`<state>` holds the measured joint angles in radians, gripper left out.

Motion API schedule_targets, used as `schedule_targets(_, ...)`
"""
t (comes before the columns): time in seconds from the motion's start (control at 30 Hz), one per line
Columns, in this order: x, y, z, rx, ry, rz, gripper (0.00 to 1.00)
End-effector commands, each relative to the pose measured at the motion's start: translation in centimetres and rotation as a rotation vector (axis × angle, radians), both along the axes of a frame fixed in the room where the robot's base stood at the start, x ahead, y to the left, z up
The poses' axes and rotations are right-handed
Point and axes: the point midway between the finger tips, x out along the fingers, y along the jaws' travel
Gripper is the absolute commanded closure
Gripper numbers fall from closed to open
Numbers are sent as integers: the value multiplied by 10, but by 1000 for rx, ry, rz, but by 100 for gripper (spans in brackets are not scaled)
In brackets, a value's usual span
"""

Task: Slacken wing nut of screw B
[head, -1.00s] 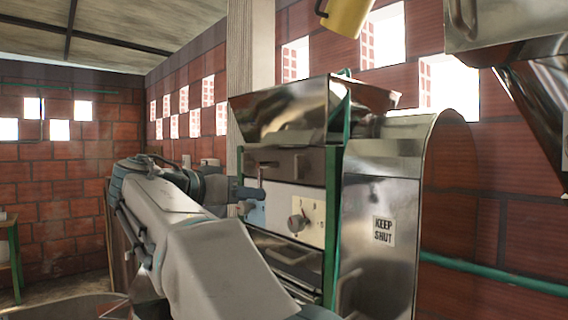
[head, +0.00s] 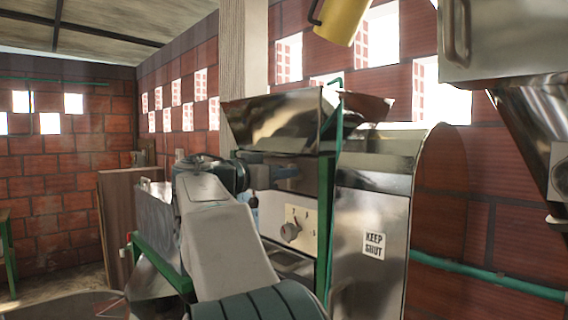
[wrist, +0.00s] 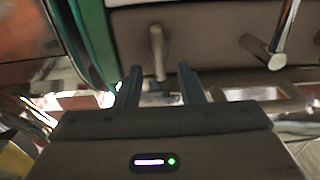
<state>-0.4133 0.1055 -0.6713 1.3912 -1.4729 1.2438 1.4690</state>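My gripper (wrist: 160,84) is open in the wrist view, with its two dark fingers apart. A grey upright lever-like piece (wrist: 157,50), perhaps a wing nut, stands between and just beyond the fingertips on a grey-brown bar; I cannot tell whether they touch it. A similar metal piece (wrist: 283,40) sticks out farther right. No letter marking screw B is readable. In the head view my gripper (head: 262,174) is small and partly hidden by my arm, close to the bar (head: 297,176) under the metal hopper.
Below the bar is a cream panel (head: 301,232) with a knob (head: 290,232); my arm covers its left side. A green post (head: 325,225) and a steel housing (head: 372,205) marked "KEEP SHUT" stand to the right. The steel hopper (head: 275,120) overhangs the bar.

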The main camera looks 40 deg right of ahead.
Motion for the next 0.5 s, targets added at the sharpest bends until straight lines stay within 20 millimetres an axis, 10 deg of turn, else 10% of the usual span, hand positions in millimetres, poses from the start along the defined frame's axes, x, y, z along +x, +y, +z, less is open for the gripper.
schedule_targets(0.43, 1, -12, -1, 1, 0, -1, 65)
schedule_targets(0.5, 1, -12, -1, 1, 0, -1, 85)
